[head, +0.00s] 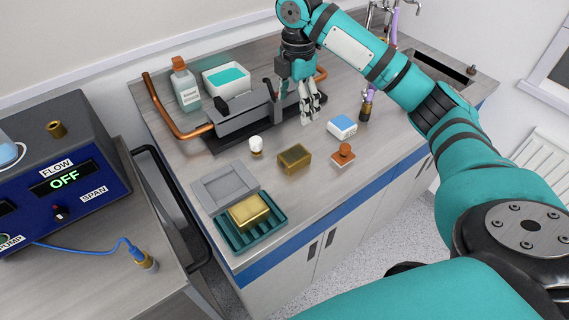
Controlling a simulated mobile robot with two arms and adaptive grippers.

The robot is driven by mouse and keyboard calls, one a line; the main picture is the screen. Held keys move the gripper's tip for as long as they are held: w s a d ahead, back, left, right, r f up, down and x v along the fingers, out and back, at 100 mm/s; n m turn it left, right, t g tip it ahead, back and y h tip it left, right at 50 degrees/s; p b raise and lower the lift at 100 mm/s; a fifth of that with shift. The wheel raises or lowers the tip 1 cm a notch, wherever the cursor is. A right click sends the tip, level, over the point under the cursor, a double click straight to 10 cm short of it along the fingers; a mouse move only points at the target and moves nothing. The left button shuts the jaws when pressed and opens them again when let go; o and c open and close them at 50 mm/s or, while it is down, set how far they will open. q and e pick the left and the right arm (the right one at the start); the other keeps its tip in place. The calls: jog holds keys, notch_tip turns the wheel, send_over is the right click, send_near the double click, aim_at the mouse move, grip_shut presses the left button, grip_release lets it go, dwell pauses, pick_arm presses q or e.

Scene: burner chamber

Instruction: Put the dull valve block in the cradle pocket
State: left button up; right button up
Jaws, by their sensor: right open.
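A dull brown-gold valve block (294,158) sits on the counter, in the middle of the picture. A brighter gold block (248,211) sits in a ribbed teal tray (262,241) at the counter's front left. A grey fixture with copper pipes (240,119) stands at the back; it may be the cradle, but I cannot make out its pocket clearly. My right gripper (310,112) points down beside the fixture's right end, behind the dull block and apart from it. It is open, with nothing seen between its fingers. My left gripper is not in view.
A white-topped knob (256,145), a blue-and-white box (342,126), an orange-handled stamp (343,155) and a brass-and-black fitting (366,106) stand around the dull block. A grey recessed panel (225,187) adjoins the teal tray. A bottle (186,88) and white tub (226,79) stand behind the fixture.

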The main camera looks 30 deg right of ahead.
jog(key=p, duration=0.2)
send_over(294, 154)
jog(key=f, duration=1.1)
jog(key=shift+w+d+f, duration=0.25)
jog(key=shift+f, duration=0.1)
jog(key=f, duration=0.1)
jog(key=f+p, duration=0.1)
jog(key=f, duration=0.1)
jog(key=f+p, duration=0.1)
jog(key=shift+s+a+f, duration=0.2)
jog(key=shift+s+f, duration=0.1)
jog(key=shift+s, duration=0.05)
jog(key=shift+f, duration=0.5)
jog(key=c, duration=1.7)
jog(key=shift+o, duration=0.2)
jog(key=shift+r, duration=0.1)
